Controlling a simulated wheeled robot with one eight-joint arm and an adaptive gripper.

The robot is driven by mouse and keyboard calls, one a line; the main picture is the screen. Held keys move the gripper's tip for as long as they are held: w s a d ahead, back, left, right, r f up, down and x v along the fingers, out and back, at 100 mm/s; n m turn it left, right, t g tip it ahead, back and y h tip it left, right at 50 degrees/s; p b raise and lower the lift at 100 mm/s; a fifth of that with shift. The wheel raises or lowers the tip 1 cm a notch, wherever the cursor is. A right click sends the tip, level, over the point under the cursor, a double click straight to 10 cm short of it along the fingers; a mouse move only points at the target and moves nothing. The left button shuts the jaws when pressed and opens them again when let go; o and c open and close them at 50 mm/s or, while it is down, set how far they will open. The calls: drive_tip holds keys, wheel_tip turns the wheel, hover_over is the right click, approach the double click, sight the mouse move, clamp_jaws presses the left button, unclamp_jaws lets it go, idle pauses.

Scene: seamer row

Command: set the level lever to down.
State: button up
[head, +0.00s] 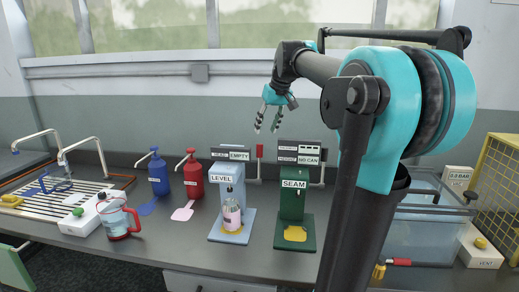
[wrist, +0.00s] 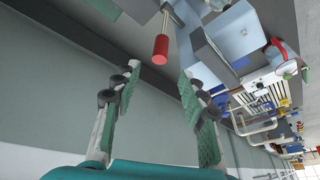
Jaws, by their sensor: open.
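The light-blue LEVEL machine (head: 228,172) stands on the bench. Its level lever (head: 259,151) is at its right side, with the red handle at the top of a pale rod, so the lever is up. In the wrist view the red handle (wrist: 160,49) lies just beyond the fingertips, roughly between them, with no contact seen. My gripper (head: 267,124) is open and empty, above and slightly right of the lever in the head view. Its two green-padded fingers (wrist: 159,76) are spread apart in the wrist view. The machine's sign (head: 232,154) reads EMPTY.
A pinkish can (head: 231,213) stands on the LEVEL machine's base. The green SEAM machine (head: 291,207) with a NO CAN sign is close on the right. Blue (head: 158,175) and red (head: 193,176) pump bottles and a jug (head: 117,217) stand left. A water tank (head: 425,229) is right.

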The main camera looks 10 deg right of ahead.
sight(260, 148)
drive_tip(key=x, duration=1)
drive_tip(key=shift+w+f, duration=0.15)
drive_tip(key=shift+f, duration=0.2)
clamp_jaws()
